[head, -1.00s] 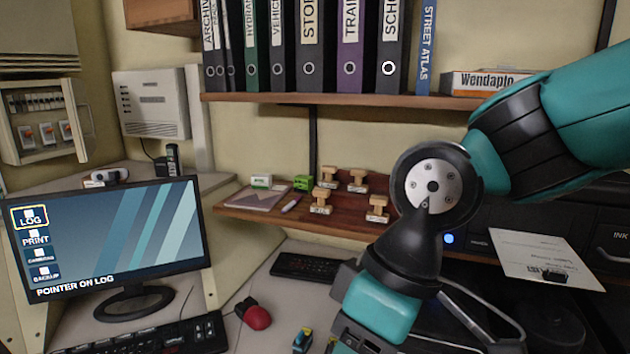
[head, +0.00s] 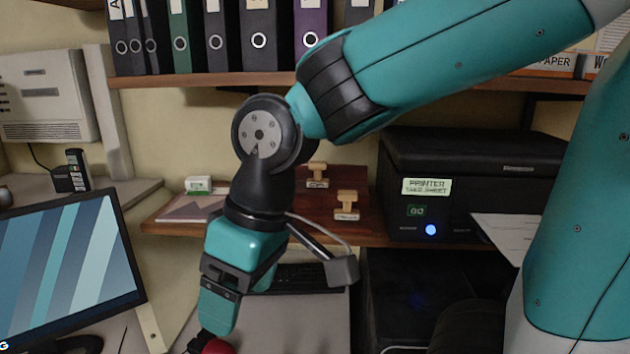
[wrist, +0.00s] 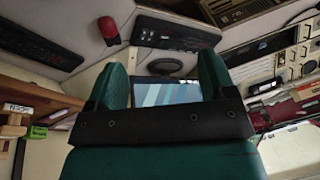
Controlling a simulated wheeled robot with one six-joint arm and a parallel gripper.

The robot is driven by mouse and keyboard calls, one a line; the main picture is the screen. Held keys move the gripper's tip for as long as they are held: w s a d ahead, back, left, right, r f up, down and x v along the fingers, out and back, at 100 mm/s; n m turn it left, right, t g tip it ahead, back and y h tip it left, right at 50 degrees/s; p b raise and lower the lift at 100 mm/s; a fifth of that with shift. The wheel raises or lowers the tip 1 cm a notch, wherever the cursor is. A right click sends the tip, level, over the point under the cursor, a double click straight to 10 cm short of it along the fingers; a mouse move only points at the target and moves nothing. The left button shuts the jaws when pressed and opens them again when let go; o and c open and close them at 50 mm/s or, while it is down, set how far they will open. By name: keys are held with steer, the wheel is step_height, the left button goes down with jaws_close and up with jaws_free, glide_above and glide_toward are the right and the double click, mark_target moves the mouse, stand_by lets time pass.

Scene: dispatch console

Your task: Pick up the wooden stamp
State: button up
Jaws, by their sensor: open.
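Two wooden stamps with pale handles stand on the brown shelf in the head view, one further back (head: 317,172) and one nearer the front edge (head: 347,203). My arm hides the shelf to their left. Pale wooden stamp parts (wrist: 17,108) also show at the left edge of the wrist view, cut off. My gripper (head: 217,325) hangs pointing down, left of and below the stamps, apart from them. In the wrist view its two teal fingers (wrist: 163,80) stand apart with nothing between them.
The printer (head: 470,190) stands right of the stamps. A monitor (head: 75,260) is at the left and a red mouse (head: 217,346) sits below my gripper. A green-and-white box (head: 198,185) is at the shelf's left end. Binders (head: 255,40) stand on the upper shelf.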

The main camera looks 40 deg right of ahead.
mark_target(318, 162)
steer(key=w+d+f+m+t+h+b, duration=0.2)
steer(key=w+d+f+m+h+b, duration=0.15)
steer(key=w+d+b, duration=0.6)
steer(key=w+d+r+m+h+b, duration=0.1)
steer(key=w+d+m+b, duration=0.2)
steer(key=d, duration=0.3)
steer(key=w+d+r+m+h+b, duration=0.1)
steer(key=w+d+m+h+b, duration=0.1)
steer(key=w+d+m+b, duration=0.1)
steer(key=w+d+r+m+h+b, duration=0.1)
steer(key=w+d+m+b, duration=0.2)
steer(key=d+m, duration=0.3)
steer(key=shift+w+d+t+b, duration=0.1)
steer(key=shift+d+t+b, duration=0.5)
steer(key=shift+d, duration=1.35)
steer(key=w+d, duration=0.2)
steer(key=d, duration=0.1)
steer(key=w+d, duration=0.2)
steer(key=shift+r, duration=0.25)
steer(key=shift+w+d+p, duration=0.4)
steer(key=shift+w, duration=0.05)
steer(key=w+d+p, duration=0.1)
steer(key=w+d, duration=0.1)
steer(key=d, duration=0.1)
steer(key=shift+w, duration=0.35)
steer(key=shift+w+d+f+b, duration=0.2)
steer(key=shift+d+f+b, duration=0.15)
steer(key=shift+f, duration=0.25)
steer(key=shift+a, duration=0.1)
steer(key=c, duration=1)
